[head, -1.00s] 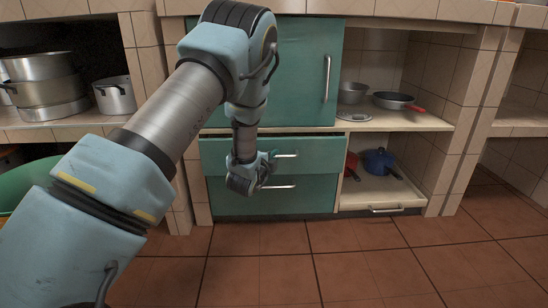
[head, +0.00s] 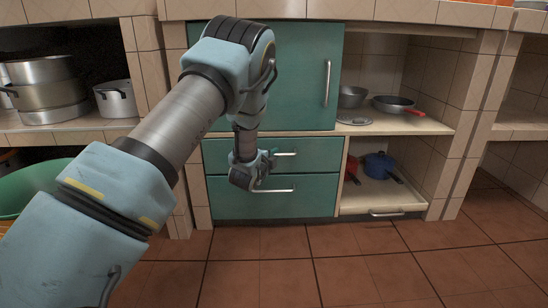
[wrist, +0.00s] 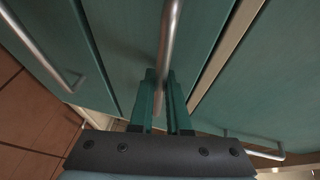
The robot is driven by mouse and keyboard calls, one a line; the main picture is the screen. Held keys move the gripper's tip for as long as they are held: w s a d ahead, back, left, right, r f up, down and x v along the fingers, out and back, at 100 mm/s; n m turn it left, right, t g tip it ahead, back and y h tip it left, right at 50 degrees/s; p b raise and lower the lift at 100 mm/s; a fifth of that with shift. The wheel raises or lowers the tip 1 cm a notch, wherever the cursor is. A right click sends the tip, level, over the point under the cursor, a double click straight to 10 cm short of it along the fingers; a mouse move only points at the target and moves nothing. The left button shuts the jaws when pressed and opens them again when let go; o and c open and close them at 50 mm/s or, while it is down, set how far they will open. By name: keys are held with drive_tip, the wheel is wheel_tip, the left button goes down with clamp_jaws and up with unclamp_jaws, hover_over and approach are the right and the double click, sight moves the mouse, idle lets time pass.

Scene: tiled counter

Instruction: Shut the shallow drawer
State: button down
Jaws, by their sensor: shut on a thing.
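The shallow drawer (head: 318,157) is the upper green drawer front, with a bar handle (head: 287,153). Its front looks about level with the deeper green drawer (head: 320,200) below. My gripper (head: 272,157) is at the left part of the upper handle. In the wrist view, my gripper's two green fingers (wrist: 164,95) are shut around the shallow drawer's metal bar handle (wrist: 171,35). The arm and wrist hide part of the drawer's left side in the head view.
A green cupboard door (head: 300,75) with a vertical handle is above. The lower drawer has its own handle (head: 272,190). Open shelves at right hold a pan (head: 394,103) and a blue pot (head: 379,165). The tiled floor (head: 380,260) in front is clear.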

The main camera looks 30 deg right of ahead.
drive_tip(key=shift+w, duration=0.1)
drive_tip(key=c, duration=1.2)
unclamp_jaws()
drive_tip(key=shift+o, duration=0.2)
drive_tip(key=shift+r, duration=0.1)
drive_tip(key=p+v, duration=0.3)
drive_tip(key=v, duration=0.7)
drive_tip(key=shift+s+a+p, duration=0.3)
